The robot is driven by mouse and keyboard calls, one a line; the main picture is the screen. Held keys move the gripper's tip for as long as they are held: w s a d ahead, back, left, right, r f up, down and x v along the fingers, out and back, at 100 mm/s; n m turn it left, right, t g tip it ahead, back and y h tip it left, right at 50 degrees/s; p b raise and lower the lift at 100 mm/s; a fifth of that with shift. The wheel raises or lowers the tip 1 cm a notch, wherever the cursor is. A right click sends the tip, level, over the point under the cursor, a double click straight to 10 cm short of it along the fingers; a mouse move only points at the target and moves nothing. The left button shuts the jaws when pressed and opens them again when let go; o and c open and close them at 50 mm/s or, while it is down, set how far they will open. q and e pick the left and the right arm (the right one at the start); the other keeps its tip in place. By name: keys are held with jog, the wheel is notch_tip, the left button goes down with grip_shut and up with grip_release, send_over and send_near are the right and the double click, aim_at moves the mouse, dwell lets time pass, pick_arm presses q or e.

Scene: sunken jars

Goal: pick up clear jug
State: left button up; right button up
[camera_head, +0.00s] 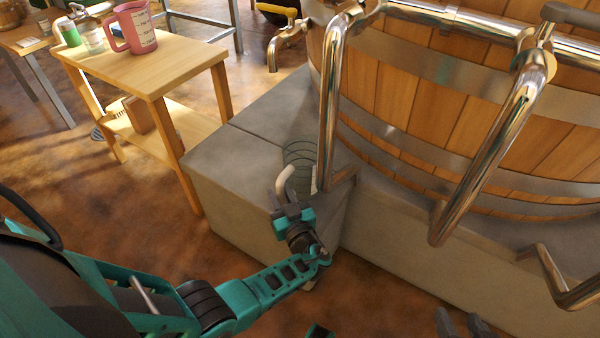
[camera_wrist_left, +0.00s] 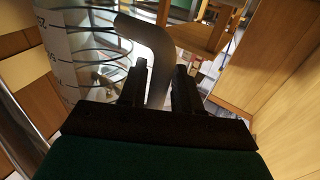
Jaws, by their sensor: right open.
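The clear jug (camera_head: 300,158) is at the stone ledge beside the wooden tub, partly hidden behind a metal pipe. It looks transparent with ringed sides, and its pale curved handle (camera_head: 283,182) faces my left gripper. My left gripper (camera_head: 290,208) is at the handle. In the left wrist view, the jug (camera_wrist_left: 85,50) fills the upper left, with markings on its side. I cannot tell whether the jug's base touches the stone. My right gripper (camera_head: 463,322) is open and empty at the bottom edge.
The wooden tub (camera_head: 440,95) and bent metal pipes (camera_head: 333,95) stand close on the right of the jug. The stone ledge (camera_head: 225,155) is bare to its left. A wooden table (camera_head: 165,65) at upper left holds a pink mug (camera_head: 133,28) and small jars.

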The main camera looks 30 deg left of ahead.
pick_arm(q)
grip_shut()
pick_arm(e)
jog(key=shift+s, duration=0.1)
dwell(0.4)
